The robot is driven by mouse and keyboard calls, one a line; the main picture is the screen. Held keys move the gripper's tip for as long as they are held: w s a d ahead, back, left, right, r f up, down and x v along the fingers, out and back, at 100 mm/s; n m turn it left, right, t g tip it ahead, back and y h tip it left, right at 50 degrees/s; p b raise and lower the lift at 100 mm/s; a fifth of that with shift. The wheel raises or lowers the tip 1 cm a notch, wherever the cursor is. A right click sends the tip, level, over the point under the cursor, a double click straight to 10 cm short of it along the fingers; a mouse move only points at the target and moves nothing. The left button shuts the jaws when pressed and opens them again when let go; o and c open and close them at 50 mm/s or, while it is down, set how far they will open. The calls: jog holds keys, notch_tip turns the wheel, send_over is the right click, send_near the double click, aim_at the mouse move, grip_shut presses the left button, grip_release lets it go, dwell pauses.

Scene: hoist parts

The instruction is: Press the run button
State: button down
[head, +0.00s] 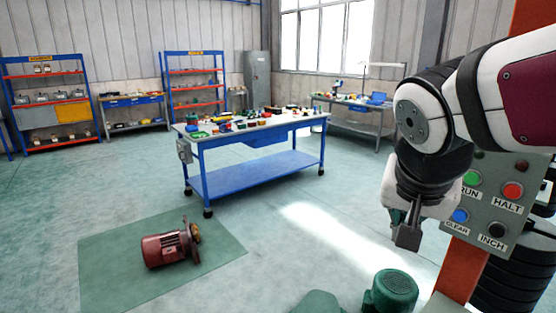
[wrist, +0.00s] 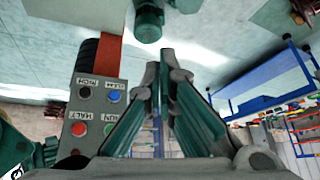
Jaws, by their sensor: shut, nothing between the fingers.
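The green RUN button (head: 472,178) is at the upper left of a grey control panel (head: 478,228) on an orange post. The red HALT button (head: 513,191) is to its right, the blue CLEAR button (head: 460,215) below it, and the black INCH button (head: 497,230) at lower right. My gripper (head: 406,237) is shut and empty, pointing down left of the panel, apart from the buttons. In the wrist view the panel appears upside down, with the RUN button (wrist: 109,129) left of my gripper's fingers (wrist: 160,70).
A blue workbench (head: 255,180) with small parts stands mid-room. A red motor (head: 170,247) lies on a green mat (head: 110,280). A green motor (head: 391,292) is on the near floor below my gripper. Shelves (head: 45,100) line the back wall.

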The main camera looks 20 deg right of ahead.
aim_at(471, 178)
jog(key=w+d+f+m+g+h+b, duration=0.1)
jog(key=w+d+m+h, duration=0.1)
jog(key=d+m, duration=0.4)
jog(key=w+d+m+g+h+b, duration=0.1)
jog(key=w+d+m, duration=0.4)
jog(key=d, duration=0.6)
jog(key=shift+d+f+m+h, duration=0.25)
jog(key=shift+f+m+h, duration=0.1)
jog(key=shift+m+h, duration=0.5)
jog(key=w+d+p, duration=0.1)
jog(key=w+d, duration=0.2)
jog(key=d, duration=0.5)
jog(key=shift+w, duration=0.2)
jog(key=shift+d, duration=0.1)
jog(key=shift+w+d, duration=0.2)
jog(key=shift+d, duration=0.15)
